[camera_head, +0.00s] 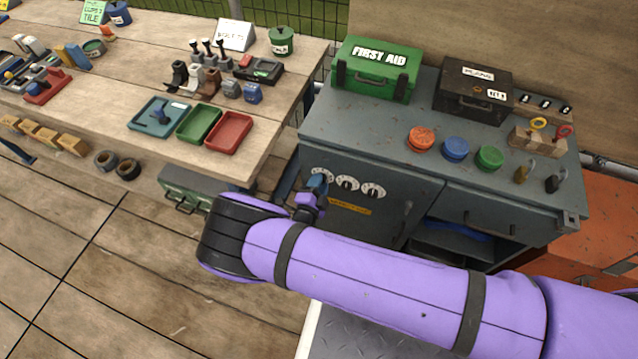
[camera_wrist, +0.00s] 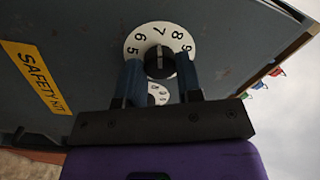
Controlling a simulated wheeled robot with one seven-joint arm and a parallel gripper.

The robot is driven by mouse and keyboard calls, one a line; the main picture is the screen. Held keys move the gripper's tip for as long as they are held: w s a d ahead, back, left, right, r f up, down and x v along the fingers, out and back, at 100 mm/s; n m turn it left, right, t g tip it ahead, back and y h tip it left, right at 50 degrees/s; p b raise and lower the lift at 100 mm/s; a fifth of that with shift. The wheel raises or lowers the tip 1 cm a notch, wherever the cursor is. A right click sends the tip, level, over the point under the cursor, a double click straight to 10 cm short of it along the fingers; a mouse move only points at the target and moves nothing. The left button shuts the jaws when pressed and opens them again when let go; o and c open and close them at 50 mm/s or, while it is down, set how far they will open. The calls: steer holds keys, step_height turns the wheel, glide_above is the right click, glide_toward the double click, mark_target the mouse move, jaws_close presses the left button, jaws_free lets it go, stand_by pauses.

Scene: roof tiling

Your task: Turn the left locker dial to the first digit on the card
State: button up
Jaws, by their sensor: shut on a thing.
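Three white locker dials sit in a row on the grey cabinet front. The left dial (camera_head: 321,173) is partly covered by my gripper (camera_head: 316,183); the middle dial (camera_head: 347,183) and right dial (camera_head: 373,190) are clear. In the wrist view my gripper's (camera_wrist: 160,72) blue fingers are shut on the black knob (camera_wrist: 160,64) of the left dial (camera_wrist: 145,37). I cannot make out a card with the digits.
A yellow safety kit label (camera_wrist: 35,77) is beside the dials. On the cabinet top stand a green first aid box (camera_head: 375,68), a black plans box (camera_head: 472,90) and three coloured round lids. A wooden workbench (camera_head: 120,125) stands on the left.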

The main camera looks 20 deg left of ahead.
steer(key=o, duration=0.9)
steer(key=shift+o, duration=0.2)
steer(key=shift+s, duration=0.15)
steer(key=s, duration=1)
steer(key=shift+s+a+f, duration=0.2)
steer(key=shift+s+a, duration=0.05)
steer(key=shift+a, duration=0.15)
steer(key=shift+r, duration=0.1)
